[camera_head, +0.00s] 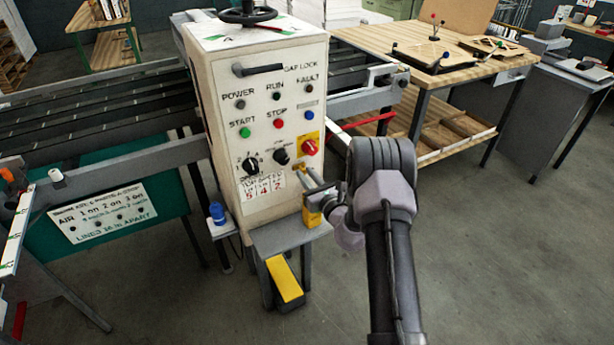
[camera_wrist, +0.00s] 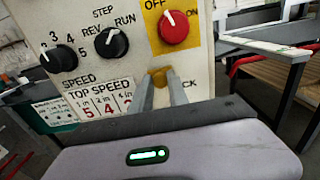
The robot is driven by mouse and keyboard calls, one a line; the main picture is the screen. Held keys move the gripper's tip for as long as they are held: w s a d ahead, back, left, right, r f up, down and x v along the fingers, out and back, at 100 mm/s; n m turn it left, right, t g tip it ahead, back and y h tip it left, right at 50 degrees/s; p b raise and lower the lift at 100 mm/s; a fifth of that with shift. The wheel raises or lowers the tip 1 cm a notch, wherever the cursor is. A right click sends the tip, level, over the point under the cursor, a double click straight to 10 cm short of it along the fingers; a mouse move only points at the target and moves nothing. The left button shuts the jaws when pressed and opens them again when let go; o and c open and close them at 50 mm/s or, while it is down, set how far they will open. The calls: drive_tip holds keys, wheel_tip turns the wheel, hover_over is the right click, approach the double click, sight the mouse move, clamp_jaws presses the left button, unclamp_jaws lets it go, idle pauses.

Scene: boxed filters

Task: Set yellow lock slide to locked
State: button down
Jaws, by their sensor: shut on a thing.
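The yellow lock slide (camera_wrist: 158,76) shows as a small knob on the cream control panel (camera_wrist: 120,72), below the red switch. In the wrist view the two grey fingers of my gripper (camera_wrist: 161,88) reach up to it and are shut on it. Part of a printed word, ending in "CK", shows right of the fingers; the rest is hidden behind them. In the head view my gripper (camera_head: 308,180) is at the lower right of the panel, and the slide is hard to make out there. I cannot tell which end of its travel the slide is at.
A red rotary switch (camera_head: 309,147) on a yellow plate sits just above my gripper. The mode knob (camera_wrist: 112,42) and speed knob (camera_wrist: 62,58) are to the left. A yellow pedal (camera_head: 285,279) and blue-capped item (camera_head: 217,213) are low down. A wooden workbench (camera_head: 455,50) stands right; open floor lies before it.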

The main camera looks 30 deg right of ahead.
sight(309, 161)
idle(0.4)
drive_tip(key=shift+d+b, duration=0.3)
drive_tip(key=shift+d, duration=1.65)
drive_tip(key=c, duration=1.3)
unclamp_jaws()
drive_tip(key=shift+d, duration=0.1)
drive_tip(key=shift+o, duration=0.2)
drive_tip(key=s+p, duration=0.2)
drive_tip(key=s, duration=1.5)
drive_tip(key=shift+s+d+p, duration=0.2)
drive_tip(key=shift+p, duration=0.15)
